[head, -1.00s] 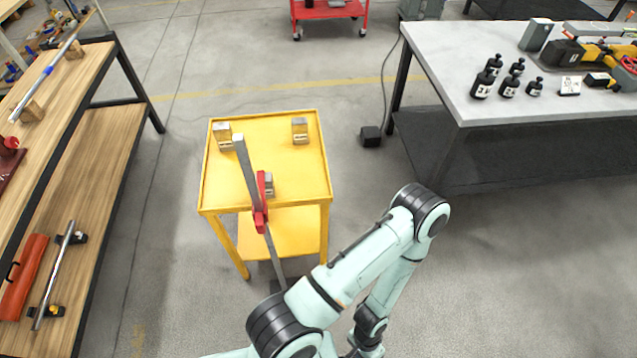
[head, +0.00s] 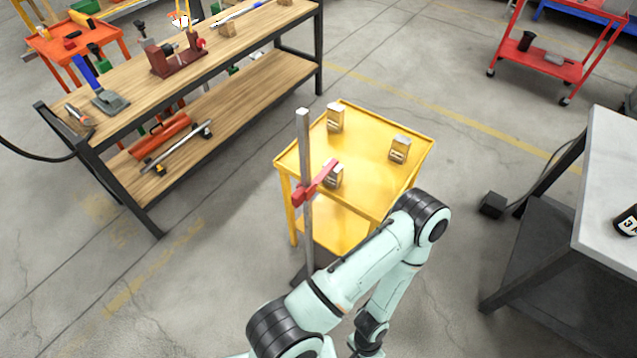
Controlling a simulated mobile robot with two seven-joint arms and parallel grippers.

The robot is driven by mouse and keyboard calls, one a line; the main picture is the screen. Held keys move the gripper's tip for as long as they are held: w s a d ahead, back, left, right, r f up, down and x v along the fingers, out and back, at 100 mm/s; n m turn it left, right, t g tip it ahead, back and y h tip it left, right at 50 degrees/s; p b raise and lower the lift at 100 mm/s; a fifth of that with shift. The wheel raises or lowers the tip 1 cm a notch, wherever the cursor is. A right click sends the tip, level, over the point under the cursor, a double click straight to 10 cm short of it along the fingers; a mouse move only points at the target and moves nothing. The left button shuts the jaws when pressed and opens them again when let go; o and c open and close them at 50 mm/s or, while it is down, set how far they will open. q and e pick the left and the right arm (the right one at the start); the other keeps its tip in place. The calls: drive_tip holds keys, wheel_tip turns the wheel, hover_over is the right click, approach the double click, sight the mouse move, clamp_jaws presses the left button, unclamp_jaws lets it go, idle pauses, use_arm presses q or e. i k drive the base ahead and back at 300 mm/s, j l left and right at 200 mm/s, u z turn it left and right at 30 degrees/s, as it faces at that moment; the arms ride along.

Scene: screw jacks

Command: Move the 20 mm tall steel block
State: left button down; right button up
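Three small steel blocks with pale labels stand on the yellow cart (head: 372,190) in the head view: one at the back left (head: 335,118), one at the right (head: 400,150) and one near the front (head: 334,177). The front one is partly hidden by a red slider. The labels are too small to read, so I cannot tell which block is 20 mm tall. One of my arms rises from the bottom and bends back down in front of the cart. Neither gripper shows.
A tall steel post (head: 304,150) with a red slider (head: 316,184) stands in front of the cart. A wooden workbench (head: 130,88) with tools is at left, a grey table (head: 612,185) at right, and a red cart (head: 545,66) at the back right.

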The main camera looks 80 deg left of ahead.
sight(334, 179)
drive_tip(key=i+u, duration=0.2)
drive_tip(key=u, duration=0.3)
drive_tip(key=i+l+u, duration=0.15)
drive_tip(key=u, duration=0.35)
drive_tip(key=i+l+u, duration=0.2)
drive_tip(key=u, duration=0.3)
